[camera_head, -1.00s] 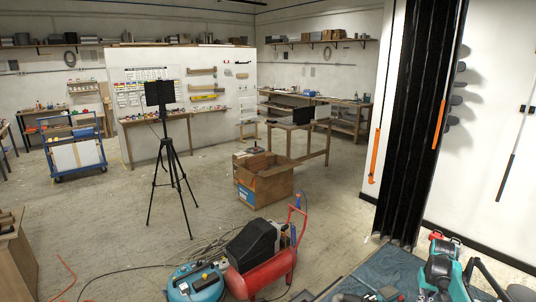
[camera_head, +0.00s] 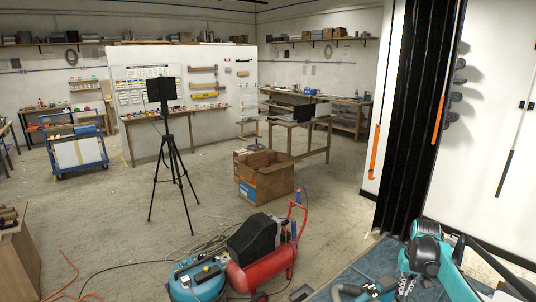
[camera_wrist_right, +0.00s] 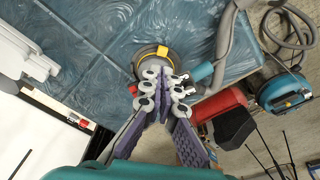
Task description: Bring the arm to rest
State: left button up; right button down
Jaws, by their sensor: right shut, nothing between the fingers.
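My right arm (camera_head: 425,255) is teal and black and reaches in from the lower right of the head view, above a blue work surface (camera_head: 350,275). In the right wrist view my right gripper (camera_wrist_right: 166,78) is shut with its fingertips together and nothing between them. The fingers have purple pads and grey joints. Beyond the fingertips is a round dark tool with a yellow part (camera_wrist_right: 150,55), lying on the blue surface and partly hidden by the fingers. I cannot tell whether the fingertips touch it. My left gripper is not in view.
A grey hose (camera_wrist_right: 224,45) lies on the blue surface beside the round tool. A red tank (camera_head: 265,270) and a blue compressor (camera_head: 196,281) stand on the floor to the left. A cardboard box (camera_head: 265,180) and a tripod (camera_head: 170,150) stand farther back. A black folding partition (camera_head: 415,120) is behind my arm.

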jog(key=s+a+r+n+t+b, duration=0.1)
jog(key=s+a+r, duration=0.15)
jog(key=a, duration=0.25)
jog(key=s+a+r+t+b, duration=0.1)
jog(key=s+a+r, duration=0.1)
jog(key=s+a, duration=0.25)
jog(key=s+a+f+n+t+b, duration=0.1)
jog(key=s+a+f+t+b, duration=0.1)
jog(key=s+a, duration=0.6)
jog(key=s+a+f+n+t+b, duration=0.1)
jog(key=s+a+f+b, duration=0.1)
jog(key=s+a+f, duration=0.3)
jog(key=s+a, duration=0.3)
jog(key=s, duration=0.4)
jog(key=shift+s+a+f+t+y+b, duration=0.2)
jog(key=shift+s+t+y+b, duration=0.1)
jog(key=shift+s+t+b, duration=0.1)
